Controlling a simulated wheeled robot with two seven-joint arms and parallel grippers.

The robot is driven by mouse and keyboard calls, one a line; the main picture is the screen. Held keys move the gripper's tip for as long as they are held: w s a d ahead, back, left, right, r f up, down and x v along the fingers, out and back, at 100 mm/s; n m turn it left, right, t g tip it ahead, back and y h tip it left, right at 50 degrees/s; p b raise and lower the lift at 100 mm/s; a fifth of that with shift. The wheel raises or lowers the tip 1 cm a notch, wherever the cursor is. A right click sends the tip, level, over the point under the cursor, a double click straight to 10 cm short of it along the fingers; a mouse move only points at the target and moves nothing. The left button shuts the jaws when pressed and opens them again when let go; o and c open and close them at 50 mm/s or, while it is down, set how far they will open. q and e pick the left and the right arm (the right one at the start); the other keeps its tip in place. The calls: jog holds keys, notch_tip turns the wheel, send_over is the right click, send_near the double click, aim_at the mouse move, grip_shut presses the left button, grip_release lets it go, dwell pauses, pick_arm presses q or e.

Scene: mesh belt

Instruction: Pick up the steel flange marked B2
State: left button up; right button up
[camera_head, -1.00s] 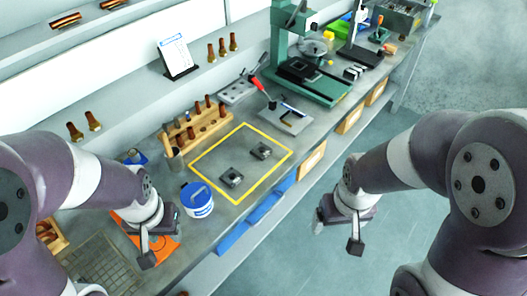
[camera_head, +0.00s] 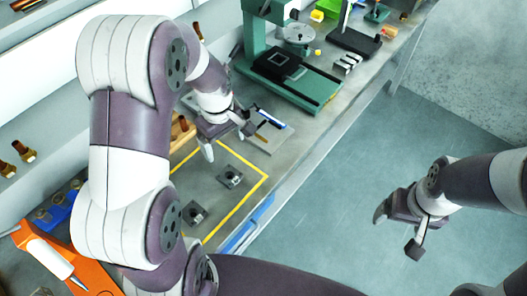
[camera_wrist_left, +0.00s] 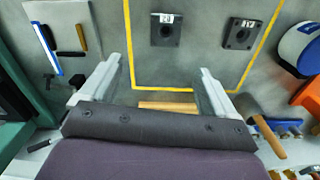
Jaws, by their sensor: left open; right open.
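Two dark square flanges, each with a central hole, lie apart on the grey bench inside a yellow outline. One flange (camera_head: 231,176) is nearer my left gripper (camera_head: 229,141); in the left wrist view it (camera_wrist_left: 165,34) carries a small white tag, seen upside down, that may read B2. The other flange (camera_head: 193,213) also shows in the left wrist view (camera_wrist_left: 240,34); its tag is hard to read. My left gripper is open and empty above the bench, just behind the nearer flange. My right gripper (camera_head: 398,230) is open and empty over the floor.
A green-based press (camera_head: 290,80) stands beyond my left gripper. A small plate with tools (camera_head: 270,130) lies beside it. In the left wrist view a wooden rack (camera_wrist_left: 168,106) shows between the fingers, and a blue-and-white tub (camera_wrist_left: 300,48) stands right of the flanges.

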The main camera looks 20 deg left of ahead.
pick_arm(q)
jog(key=n+p, duration=0.1)
jog(key=n, duration=0.1)
send_over(230, 177)
jog(key=f, duration=0.7)
jog(key=shift+w+a+f, duration=0.1)
jog(key=shift+w+a, duration=0.1)
jog(key=shift+a, duration=0.05)
jog(key=f, duration=0.2)
jog(key=f+p, duration=0.1)
jog(key=f, duration=0.1)
jog(key=shift+s+d, duration=0.2)
jog(key=shift+s, duration=0.2)
jog(key=shift+f, duration=0.35)
jog(key=shift+w+f, duration=0.2)
jog(key=shift+s+r, duration=0.1)
jog(key=c, duration=1.4)
pick_arm(e)
jog(key=shift+s+r, duration=0.25)
jog(key=shift+r, duration=0.4)
jog(key=shift+s+r, duration=0.25)
jog(key=shift+r, duration=0.35)
pick_arm(q)
jog(key=shift+r, duration=0.1)
